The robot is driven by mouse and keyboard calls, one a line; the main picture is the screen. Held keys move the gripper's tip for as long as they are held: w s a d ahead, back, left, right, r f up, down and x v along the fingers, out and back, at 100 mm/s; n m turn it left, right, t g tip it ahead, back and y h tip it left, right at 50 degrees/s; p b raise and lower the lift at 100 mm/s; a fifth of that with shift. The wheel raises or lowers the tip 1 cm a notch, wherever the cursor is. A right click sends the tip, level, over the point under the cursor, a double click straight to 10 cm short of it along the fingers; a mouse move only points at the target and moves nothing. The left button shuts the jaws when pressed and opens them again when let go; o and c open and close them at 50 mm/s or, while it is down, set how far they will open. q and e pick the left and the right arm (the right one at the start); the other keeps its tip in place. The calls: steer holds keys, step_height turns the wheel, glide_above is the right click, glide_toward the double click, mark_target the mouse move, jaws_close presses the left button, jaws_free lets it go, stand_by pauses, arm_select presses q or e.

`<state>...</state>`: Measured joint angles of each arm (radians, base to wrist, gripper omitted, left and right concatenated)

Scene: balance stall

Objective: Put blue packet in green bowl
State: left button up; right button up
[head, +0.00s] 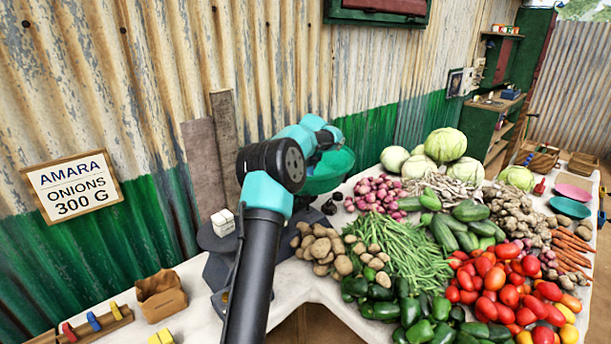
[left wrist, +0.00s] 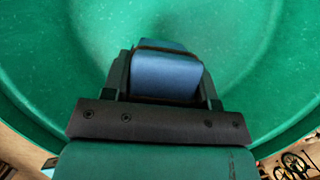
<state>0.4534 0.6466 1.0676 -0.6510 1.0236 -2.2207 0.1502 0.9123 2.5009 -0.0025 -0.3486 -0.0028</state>
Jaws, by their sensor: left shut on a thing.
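In the left wrist view my left gripper (left wrist: 165,78) is shut on the blue packet (left wrist: 164,72), with a jaw on either side of it. The green bowl (left wrist: 262,40) fills the background around and beyond the packet, so the packet is over or inside the bowl; I cannot tell if it touches the bottom. In the head view the green bowl (head: 332,172) is behind my left arm, near the corrugated wall. My right gripper is not in view.
Potatoes (head: 322,250), red onions (head: 378,194) and green beans (head: 408,254) are heaped right of my arm. A small white block (head: 223,221) is left of it. A brown paper bag (head: 160,296) and a wooden rack of coloured pieces (head: 92,324) are front left.

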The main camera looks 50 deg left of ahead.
arm_select(q)
steer(key=shift+f, duration=1.85)
steer(key=o, duration=1)
steer(key=shift+f, duration=0.1)
steer(key=shift+o, duration=0.2)
steer(key=v, duration=1.2)
steer(key=shift+d, duration=0.1)
